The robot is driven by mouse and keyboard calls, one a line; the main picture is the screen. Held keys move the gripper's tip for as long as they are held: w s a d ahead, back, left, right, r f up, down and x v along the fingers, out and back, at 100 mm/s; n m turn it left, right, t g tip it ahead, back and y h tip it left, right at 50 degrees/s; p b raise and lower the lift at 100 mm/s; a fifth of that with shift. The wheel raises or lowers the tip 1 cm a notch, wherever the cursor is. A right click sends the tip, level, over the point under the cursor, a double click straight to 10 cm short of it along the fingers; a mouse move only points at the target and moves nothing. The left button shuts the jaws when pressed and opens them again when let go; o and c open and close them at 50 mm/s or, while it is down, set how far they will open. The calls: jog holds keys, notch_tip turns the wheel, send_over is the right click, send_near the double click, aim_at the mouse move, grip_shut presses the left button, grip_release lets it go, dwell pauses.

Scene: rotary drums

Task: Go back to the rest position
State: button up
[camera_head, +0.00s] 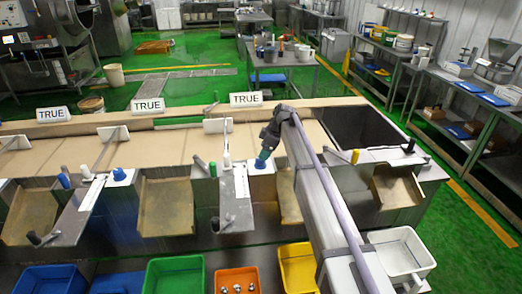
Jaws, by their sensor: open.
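My arm rises from the bottom right of the view and bends down at its wrist. My gripper (264,155) points down, with small teal tips, just above a blue knob (260,164) on a white block. The gap between the fingers is too small to make out, and I see nothing held in them. I cannot tell whether the tips touch the knob.
A white handle (227,159) stands close left of my gripper. A tan conveyor bed (70,153) lies behind, with white TRUE signs (148,105) along its back edge. Green (175,275), orange (237,280) and yellow (298,266) bins stand in front. A dark opening (365,126) is at right.

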jog(key=p+v, duration=0.2)
jog(key=v, duration=0.3)
jog(key=shift+p, duration=0.4)
jog(key=s+d+f+m+h+b, duration=0.1)
jog(key=s+d+m, duration=0.5)
jog(key=s, duration=0.7)
jog(key=s+d+f+m+h+b, duration=0.2)
jog(key=s+d+f+m+b, duration=0.2)
jog(key=s+d, duration=0.4)
jog(key=s+d+f+m+h+b, duration=0.1)
jog(key=s+d+m, duration=0.6)
jog(key=s, duration=1.2)
notch_tip(320, 180, down, 3)
jog(key=shift+s+r+m+b, duration=0.1)
jog(key=shift+s+m+b, duration=0.25)
jog(key=shift+b, duration=0.45)
